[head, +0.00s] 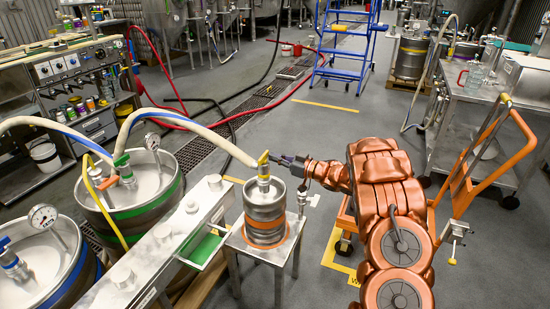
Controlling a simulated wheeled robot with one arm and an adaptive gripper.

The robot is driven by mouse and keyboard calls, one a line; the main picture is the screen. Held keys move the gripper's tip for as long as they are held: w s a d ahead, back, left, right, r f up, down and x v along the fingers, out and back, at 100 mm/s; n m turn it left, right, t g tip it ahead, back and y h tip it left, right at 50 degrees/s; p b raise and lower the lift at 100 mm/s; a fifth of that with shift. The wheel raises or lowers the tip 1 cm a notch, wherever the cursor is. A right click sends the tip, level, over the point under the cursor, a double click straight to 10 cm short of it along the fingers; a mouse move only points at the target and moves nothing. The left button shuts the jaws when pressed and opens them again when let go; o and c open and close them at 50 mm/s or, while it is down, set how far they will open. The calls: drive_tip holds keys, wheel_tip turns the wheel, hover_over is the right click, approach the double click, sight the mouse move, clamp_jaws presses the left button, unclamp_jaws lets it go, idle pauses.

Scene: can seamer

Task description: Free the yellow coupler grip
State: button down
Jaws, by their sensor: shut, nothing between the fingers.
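The yellow coupler grip (263,158) sits at the top of a metal coupler (264,172) on a small steel keg (266,206) with an orange band. A pale hose (190,116) runs from the left to this coupler. My gripper (276,159) is shut and empty, reaching in from the right, with its tips close beside the yellow grip. At this size I cannot tell whether they touch it. My copper-coloured arm stretches from the right foreground.
The small keg stands on a metal stand (262,252) beside a long steel machine (165,244). Larger kegs with gauges (155,165) stand at left. An orange hand truck (491,150) and a steel bench (460,85) are at right. Floor behind the keg is mostly open, with hoses across it.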

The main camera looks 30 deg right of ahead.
drive_tip(key=v, duration=1.3)
drive_tip(key=shift+d+b, duration=0.4)
drive_tip(key=shift+d, duration=0.15)
drive_tip(key=shift+w, duration=0.1)
